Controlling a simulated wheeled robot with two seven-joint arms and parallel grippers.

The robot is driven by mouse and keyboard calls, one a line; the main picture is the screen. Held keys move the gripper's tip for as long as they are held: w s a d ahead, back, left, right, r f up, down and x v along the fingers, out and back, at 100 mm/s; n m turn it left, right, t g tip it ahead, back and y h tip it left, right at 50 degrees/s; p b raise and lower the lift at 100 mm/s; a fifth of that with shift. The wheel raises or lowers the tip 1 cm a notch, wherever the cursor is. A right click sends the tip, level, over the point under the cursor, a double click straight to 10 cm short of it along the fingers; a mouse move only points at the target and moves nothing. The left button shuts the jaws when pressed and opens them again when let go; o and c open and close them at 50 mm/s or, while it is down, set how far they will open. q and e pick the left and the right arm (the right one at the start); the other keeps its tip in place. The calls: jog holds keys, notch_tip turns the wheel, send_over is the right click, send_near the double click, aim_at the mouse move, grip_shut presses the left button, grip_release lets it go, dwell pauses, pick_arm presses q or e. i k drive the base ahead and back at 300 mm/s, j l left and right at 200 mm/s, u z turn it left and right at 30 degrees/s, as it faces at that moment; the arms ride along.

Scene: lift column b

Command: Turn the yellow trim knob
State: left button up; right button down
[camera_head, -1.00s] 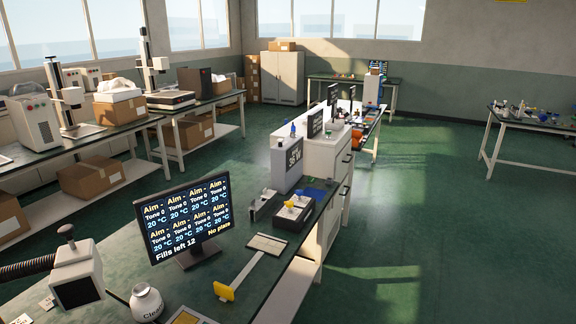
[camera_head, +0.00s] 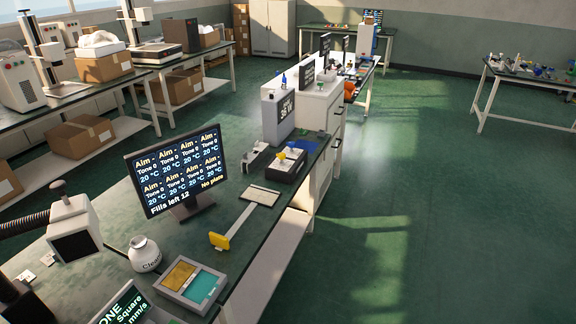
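A small yellow knob-like piece (camera_head: 282,156) sits on a dark box with a pale top (camera_head: 288,165) on the bench. A flat yellow handle (camera_head: 219,241) stands nearer, at the front end of a thin white bar. I cannot tell from this distance which yellow part is the trim knob. Neither of my grippers shows in the view.
A monitor (camera_head: 178,171) stands on the near bench. In front are a white bottle (camera_head: 145,254), a grey tray (camera_head: 170,293) with yellow and teal panels, and a tilted display (camera_head: 127,307). Green floor (camera_head: 420,230) is clear on the right.

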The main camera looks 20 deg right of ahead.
aim_at(282, 156)
jog(key=k, duration=0.15)
jog(key=i+l, duration=0.15)
jog(key=l, duration=0.4)
jog(key=i+l, duration=0.1)
jog(key=l, duration=0.4)
jog(key=i+l+u, duration=0.1)
jog(key=l, duration=0.45)
jog(key=i+l, duration=0.15)
jog(key=l, duration=0.4)
jog(key=i+l, duration=0.1)
jog(key=l, duration=0.45)
jog(key=i+u, duration=0.05)
